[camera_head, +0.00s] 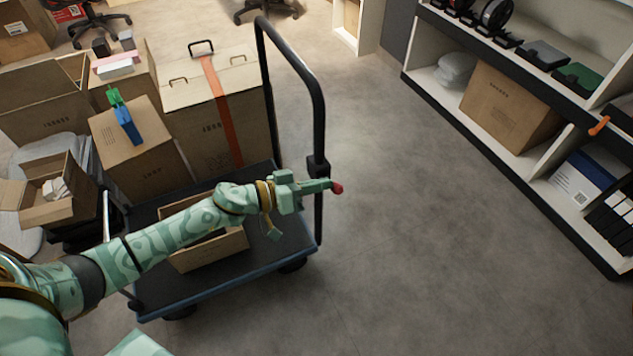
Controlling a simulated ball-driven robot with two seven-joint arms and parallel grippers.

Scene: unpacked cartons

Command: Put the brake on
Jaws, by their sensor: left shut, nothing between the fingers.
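A platform cart (240,278) with a dark deck and blue edge stands at the middle left. Its black push handle (289,47) rises on its right side, with a black block (318,166) low on the handle's near post. A small red knob (338,188) shows beside this post; I take it to be the brake's end, but its lever is hidden. My left gripper (325,186) is shut and empty, reaching across the deck with its fingertips at the knob. I cannot tell if they touch. My right gripper is not in view.
On the deck are an open carton (232,247) under my left arm and a tall carton with an orange strap (240,130). More cartons (140,150) crowd the left. Shelves (470,120) stand at the right. The floor between is clear.

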